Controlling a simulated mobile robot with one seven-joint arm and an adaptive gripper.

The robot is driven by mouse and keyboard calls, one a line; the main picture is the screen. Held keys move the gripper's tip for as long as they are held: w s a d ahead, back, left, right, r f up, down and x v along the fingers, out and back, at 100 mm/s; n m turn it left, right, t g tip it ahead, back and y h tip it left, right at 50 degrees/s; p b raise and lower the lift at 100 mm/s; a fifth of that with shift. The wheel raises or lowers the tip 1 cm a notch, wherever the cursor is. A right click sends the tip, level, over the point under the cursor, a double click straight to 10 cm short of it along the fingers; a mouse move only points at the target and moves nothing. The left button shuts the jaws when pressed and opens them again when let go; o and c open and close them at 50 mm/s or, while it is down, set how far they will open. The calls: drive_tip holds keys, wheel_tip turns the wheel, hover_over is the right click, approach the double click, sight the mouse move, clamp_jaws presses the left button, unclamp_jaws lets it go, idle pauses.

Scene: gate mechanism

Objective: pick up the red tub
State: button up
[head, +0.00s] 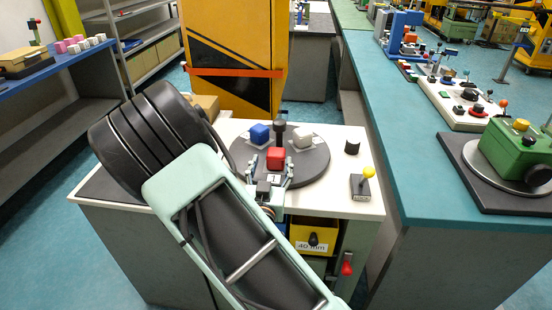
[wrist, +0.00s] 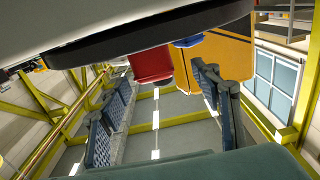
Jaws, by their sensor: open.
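The red tub (head: 276,154) stands near the front of a dark round turntable (head: 316,172) on the white-topped bench. My gripper (head: 269,172) is open and low at the front of the turntable, with a finger to each side of the tub in the head view. In the wrist view, the red tub (wrist: 151,65) lies beyond and between the spread fingers of my gripper (wrist: 162,82), towards the top of the picture. I see no contact; the exact gap is hard to judge. A blue tub (head: 259,133) and a white tub (head: 302,136) stand farther back.
A dark post (head: 280,130) rises behind the red tub. A yellow-knobbed lever box (head: 362,184) and a black knob (head: 352,147) are to the right on the bench. A yellow bin (head: 314,238) and red handle (head: 347,264) are below. A tall yellow cabinet (head: 236,50) stands behind.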

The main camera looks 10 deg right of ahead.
sight(275, 159)
drive_tip(key=x, duration=0.5)
drive_tip(key=shift+d+p, duration=0.35)
drive_tip(key=shift+d, duration=0.1)
drive_tip(key=shift+r, duration=0.1)
drive_tip(key=c, duration=1.3)
